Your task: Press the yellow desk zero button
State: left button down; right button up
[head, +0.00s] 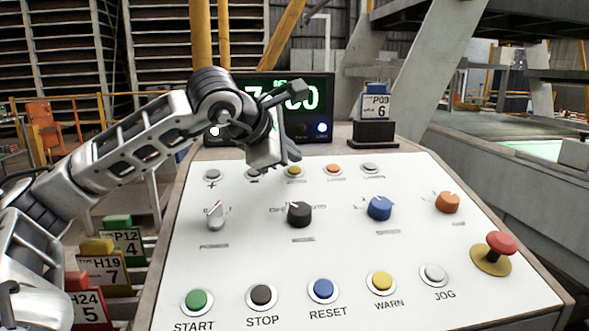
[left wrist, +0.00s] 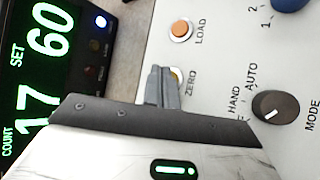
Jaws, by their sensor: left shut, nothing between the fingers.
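The yellow ZERO button (head: 294,171) sits in the top row of the white panel in the head view. In the left wrist view the ZERO button (left wrist: 175,76) is mostly hidden behind my fingers, with its label beside it. My left gripper (head: 291,153) is shut and empty, with its fingertips just above and behind the button in the head view. The shut fingers also show in the left wrist view (left wrist: 162,86), overlapping the button. I cannot tell whether they touch it. My right gripper is not in view.
The orange LOAD button (head: 333,169) is right of ZERO. The black MODE knob (head: 299,214) stands nearer. A green-digit display (head: 310,95) rises behind the panel, reading COUNT 17, SET 60. A yellow WARN button (head: 381,281) and red mushroom button (head: 501,243) are farther front.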

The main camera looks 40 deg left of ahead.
pick_arm(q)
jog(key=shift+w+a+f+b, duration=0.1)
jog(key=shift+f+b, duration=0.3)
jog(key=shift+b, duration=0.05)
jog(key=shift+f+b, duration=0.35)
jog(key=shift+f, duration=0.05)
dwell(0.6)
jog(key=shift+f, duration=0.2)
dwell(0.7)
jog(key=shift+r, duration=0.1)
jog(key=shift+w+r+p, duration=0.1)
jog(key=shift+r+p, duration=0.35)
jog(key=shift+r, duration=0.2)
jog(key=shift+r, duration=0.15)
